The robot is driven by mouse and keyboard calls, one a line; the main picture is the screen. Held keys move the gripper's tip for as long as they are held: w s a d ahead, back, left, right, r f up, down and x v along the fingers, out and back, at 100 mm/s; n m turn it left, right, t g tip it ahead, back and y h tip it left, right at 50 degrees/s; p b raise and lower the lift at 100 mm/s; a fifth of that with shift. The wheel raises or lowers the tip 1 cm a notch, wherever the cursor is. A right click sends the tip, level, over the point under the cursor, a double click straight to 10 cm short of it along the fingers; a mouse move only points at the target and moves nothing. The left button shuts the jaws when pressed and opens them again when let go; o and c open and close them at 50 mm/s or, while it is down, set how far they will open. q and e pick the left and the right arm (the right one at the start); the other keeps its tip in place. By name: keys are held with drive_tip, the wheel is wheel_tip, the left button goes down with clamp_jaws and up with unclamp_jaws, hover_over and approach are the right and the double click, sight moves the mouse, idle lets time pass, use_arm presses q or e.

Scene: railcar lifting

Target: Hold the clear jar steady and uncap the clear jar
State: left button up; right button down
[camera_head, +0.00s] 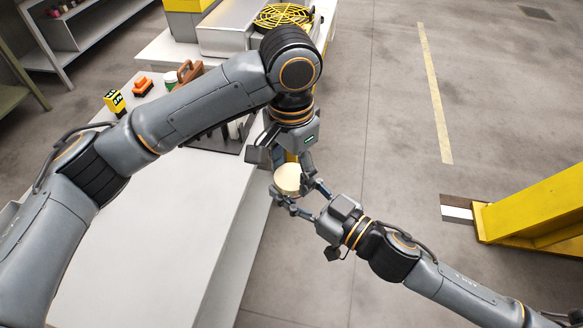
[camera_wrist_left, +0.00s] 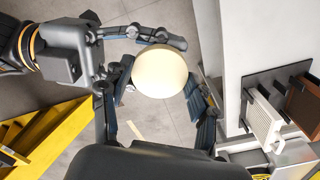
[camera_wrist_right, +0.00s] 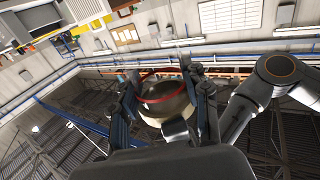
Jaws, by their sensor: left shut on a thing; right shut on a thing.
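The clear jar shows mostly as its round cream top (camera_head: 289,179), held in the air just past the bench edge; this top also shows in the left wrist view (camera_wrist_left: 160,71). The right wrist view shows the jar's rounded body (camera_wrist_right: 168,105) with a red ring. My left gripper (camera_head: 289,172) reaches down from above and is shut on the jar. My right gripper (camera_head: 307,197) comes from the lower right, its fingers on either side of the jar, shut on it. Fingers hide much of the jar's sides. I cannot tell any gap between cap and jar.
The white bench (camera_head: 150,235) lies left of the jar. Its far part holds an orange item (camera_head: 143,86), a yellow-black device (camera_head: 115,102) and a brown-handled item (camera_head: 190,72). A yellow frame (camera_head: 530,215) stands at right. Floor between bench and frame is clear.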

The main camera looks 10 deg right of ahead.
use_arm(q)
drive_tip(key=n, duration=0.7)
drive_tip(key=shift+w+r, duration=0.1)
drive_tip(key=shift+w, duration=0.05)
drive_tip(key=shift+r, duration=0.15)
drive_tip(key=shift+r, duration=0.9)
